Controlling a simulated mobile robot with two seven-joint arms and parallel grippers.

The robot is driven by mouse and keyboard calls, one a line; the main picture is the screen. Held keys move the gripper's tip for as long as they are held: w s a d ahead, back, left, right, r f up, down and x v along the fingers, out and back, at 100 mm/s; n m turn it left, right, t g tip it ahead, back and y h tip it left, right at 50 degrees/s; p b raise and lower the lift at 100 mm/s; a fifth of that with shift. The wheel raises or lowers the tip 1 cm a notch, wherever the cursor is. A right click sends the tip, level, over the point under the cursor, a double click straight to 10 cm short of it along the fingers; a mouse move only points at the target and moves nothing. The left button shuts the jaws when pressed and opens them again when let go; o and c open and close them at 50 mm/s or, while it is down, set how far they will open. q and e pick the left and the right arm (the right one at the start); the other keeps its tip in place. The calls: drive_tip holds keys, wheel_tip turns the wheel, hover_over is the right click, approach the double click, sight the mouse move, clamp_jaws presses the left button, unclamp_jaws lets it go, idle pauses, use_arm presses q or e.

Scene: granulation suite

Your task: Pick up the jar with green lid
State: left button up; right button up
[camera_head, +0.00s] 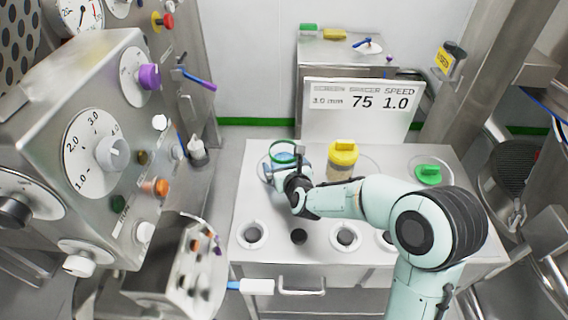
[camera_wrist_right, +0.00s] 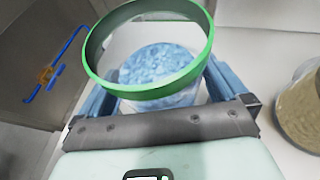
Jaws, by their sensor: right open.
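A clear jar with a green rim (camera_wrist_right: 152,90) and blue granules inside stands at the left of the worktop; its top looks open. Its green ring also shows in the head view (camera_head: 285,142), the rest mostly hidden by my arm. A separate green lid with a knob (camera_head: 430,172) lies at the right of the worktop. My right gripper (camera_head: 283,163) is open at the green-rimmed jar. In the right wrist view its blue fingers (camera_wrist_right: 160,78) lie on either side of the jar; contact cannot be told. My left gripper is not in view.
A yellow-lidded jar (camera_head: 343,154) with tan contents stands right of my gripper, behind my forearm. The worktop (camera_head: 262,205) has round holes along its front. A display panel (camera_head: 362,105) stands behind. A dial cabinet (camera_head: 75,120) is at the left.

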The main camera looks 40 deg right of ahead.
drive_tip(key=shift+c, duration=0.3)
drive_tip(key=c, duration=1.6)
use_arm(q)
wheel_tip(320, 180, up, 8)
drive_tip(key=p, duration=0.8)
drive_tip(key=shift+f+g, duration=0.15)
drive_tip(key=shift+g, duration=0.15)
use_arm(e)
wheel_tip(320, 180, up, 20)
